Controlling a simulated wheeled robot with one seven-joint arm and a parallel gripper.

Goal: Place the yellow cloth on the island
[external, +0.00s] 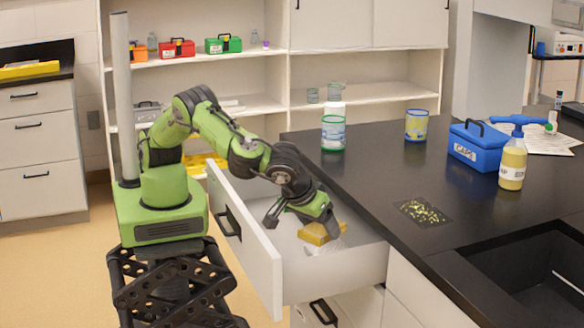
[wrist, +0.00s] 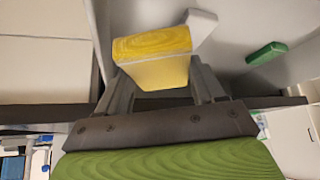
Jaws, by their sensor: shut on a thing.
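The yellow cloth (external: 318,233) is a folded block inside the open drawer (external: 272,270). It also shows in the wrist view (wrist: 153,55), between my two fingers. My gripper (external: 302,222) reaches down into the drawer and is shut on the cloth. I cannot tell whether the cloth touches the drawer floor. The island (external: 375,195) has a black top and stands right of and behind the drawer.
Yellow specks (external: 422,212) lie near the drawer. A sink (external: 535,275) is at the right. A white block (wrist: 202,22) and green block (wrist: 267,53) lie in the drawer.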

